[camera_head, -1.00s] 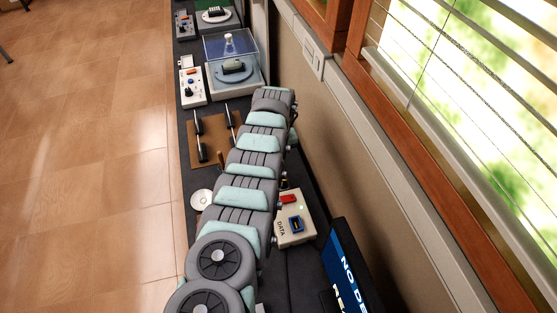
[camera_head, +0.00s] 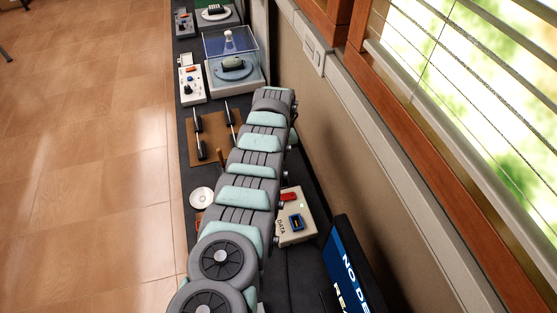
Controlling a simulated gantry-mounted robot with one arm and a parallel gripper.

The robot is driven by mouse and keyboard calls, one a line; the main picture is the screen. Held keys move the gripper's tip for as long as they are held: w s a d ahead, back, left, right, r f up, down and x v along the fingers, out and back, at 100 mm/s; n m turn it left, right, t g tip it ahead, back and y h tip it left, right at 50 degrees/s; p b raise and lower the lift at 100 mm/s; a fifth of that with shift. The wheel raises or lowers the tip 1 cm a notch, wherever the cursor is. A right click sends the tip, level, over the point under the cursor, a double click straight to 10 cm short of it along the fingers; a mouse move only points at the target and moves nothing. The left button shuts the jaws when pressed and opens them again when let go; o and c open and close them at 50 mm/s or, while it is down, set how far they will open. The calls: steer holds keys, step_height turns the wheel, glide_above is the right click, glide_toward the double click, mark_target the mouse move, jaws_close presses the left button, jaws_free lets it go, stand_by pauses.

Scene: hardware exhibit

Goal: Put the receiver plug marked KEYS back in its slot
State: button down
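A cream box (camera_head: 309,230) marked DATA stands to the right of my arm. It has a blue-framed dark opening (camera_head: 297,222) and a red part (camera_head: 289,196) on top. I cannot make out a plug marked KEYS or its slot. A small red patch (camera_head: 198,222) shows at the left edge of my arm, mostly hidden, and I cannot tell what it is. My grey and mint arm runs up the middle of the view and covers much of the bench. I cannot make out my gripper.
A white disc (camera_head: 201,197) lies left of my arm. Beyond are a brown board (camera_head: 213,124) with dark rollers, a white control box (camera_head: 191,88) and a clear-covered exhibit (camera_head: 232,50). A screen (camera_head: 349,275) stands at lower right. A wall and window bound the right; open floor lies left.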

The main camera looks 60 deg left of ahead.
steer(key=shift+f, duration=0.3)
steer(key=c, duration=1.3)
jaws_free()
steer(key=shift+c, duration=0.2)
steer(key=shift+o, duration=0.2)
steer(key=o, duration=0.4)
steer(key=shift+o, duration=0.2)
steer(key=shift+r, duration=0.2)
steer(key=shift+r+p, duration=3.05)
steer(key=shift+r, duration=0.35)
